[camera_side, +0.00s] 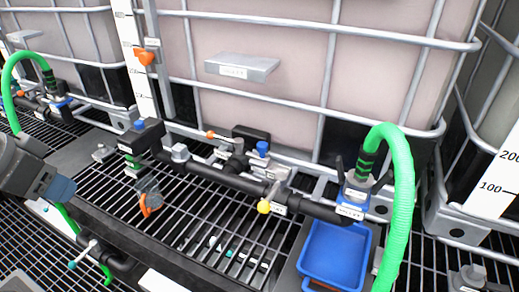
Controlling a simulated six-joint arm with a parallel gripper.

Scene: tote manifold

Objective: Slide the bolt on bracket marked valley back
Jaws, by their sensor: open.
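My gripper (60,190) is at the left edge, partly cut off, well apart from the central pipework. Its fingers are open and hold nothing that I can see. A bolt with a yellow ball knob (263,207) sits on the black pipe at centre, beside a small white label (280,209). Another rod with an orange knob (210,134) lies farther back, and one with a teal knob (72,264) is at lower left. The labels are too small to read surely, so I cannot tell which bracket is marked valley.
Large caged totes (290,95) stand behind, with a labelled grey shelf (242,68) on one. A blue tray (335,255) and a green hose (402,190) are at right. The black pipe (215,175) runs over open grating (190,220).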

